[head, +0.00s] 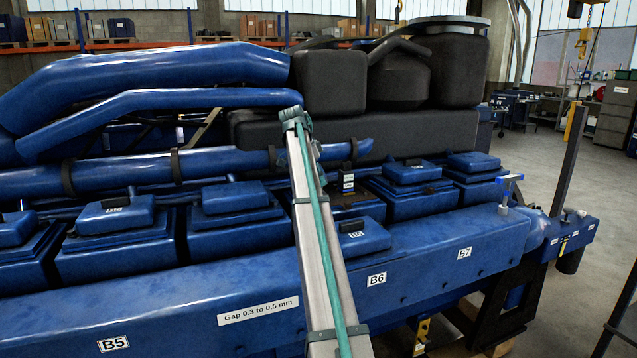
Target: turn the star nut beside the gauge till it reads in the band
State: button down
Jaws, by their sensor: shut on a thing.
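The star nut and the gauge cannot be made out in the head view. A small dark upright piece with pale marks (347,182) stands at an uncovered spot in the row of blue covers, just right of my arm; I cannot tell what it is. A label reading "Gap 0.3 to 0.5 mm" (258,310) is on the engine's front face. My arm rises from the bottom middle to a joint near the row's back. My gripper is not visible; the arm may hide it.
A loose-looking blue cover (362,238) sits at the front ledge above the B6 label (376,279). Several closed covers, such as one at left (115,212), line the engine. A blue T-shaped handle (510,179) stands at the right end. Thick blue pipes (150,80) run behind.

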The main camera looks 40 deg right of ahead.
jog(key=shift+w+d+m+g+y+b, duration=0.15)
jog(key=shift+m+g+b, duration=0.2)
jog(key=shift+m, duration=0.65)
jog(key=shift+w+a+m+g+y+b, duration=0.15)
jog(key=shift+m+g+b, duration=0.2)
jog(key=shift+m, duration=0.65)
jog(key=shift+s, duration=0.15)
jog(key=c, duration=0.8)
grip_release()
jog(key=shift+c, duration=0.2)
